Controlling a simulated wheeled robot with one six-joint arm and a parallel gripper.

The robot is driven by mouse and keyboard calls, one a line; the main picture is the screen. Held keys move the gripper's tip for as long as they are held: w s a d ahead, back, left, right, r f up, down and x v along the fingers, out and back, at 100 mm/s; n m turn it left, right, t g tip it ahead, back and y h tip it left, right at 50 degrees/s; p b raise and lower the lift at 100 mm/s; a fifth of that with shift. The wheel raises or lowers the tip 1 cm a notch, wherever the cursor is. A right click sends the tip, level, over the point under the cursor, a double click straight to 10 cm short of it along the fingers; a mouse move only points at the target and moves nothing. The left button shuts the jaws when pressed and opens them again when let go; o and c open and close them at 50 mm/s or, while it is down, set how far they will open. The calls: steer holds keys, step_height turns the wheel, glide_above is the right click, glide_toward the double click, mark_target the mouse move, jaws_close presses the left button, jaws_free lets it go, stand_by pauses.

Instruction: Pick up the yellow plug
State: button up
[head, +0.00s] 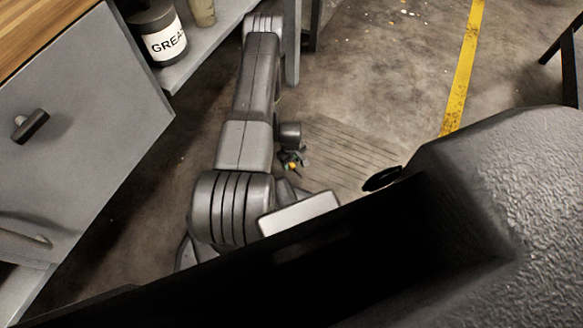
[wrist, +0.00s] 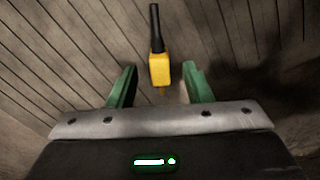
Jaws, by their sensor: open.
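The yellow plug (wrist: 160,71) has a yellow block body with a black cable end, and lies on a slatted wooden surface. In the wrist view it is just beyond and between the fingertips of my gripper (wrist: 156,76). The two green fingers are spread apart with nothing between them. In the head view the plug is a tiny yellow spot (head: 292,166) beside my gripper (head: 289,158), largely hidden by my arm. I cannot tell the exact height of the fingers above the plug.
A grey cabinet (head: 75,150) with a dark handle stands at the left. A grease tub (head: 160,36) sits on a grey shelf (head: 205,45). The slatted wooden surface (head: 345,155) lies on the concrete floor. A yellow line (head: 463,65) crosses the open floor at the right.

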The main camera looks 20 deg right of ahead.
mark_target(291, 164)
step_height(291, 164, down, 3)
steer(key=shift+r, duration=0.15)
jaws_close()
step_height(291, 164, up, 10)
steer(key=p, duration=0.3)
steer(key=shift+r, duration=0.1)
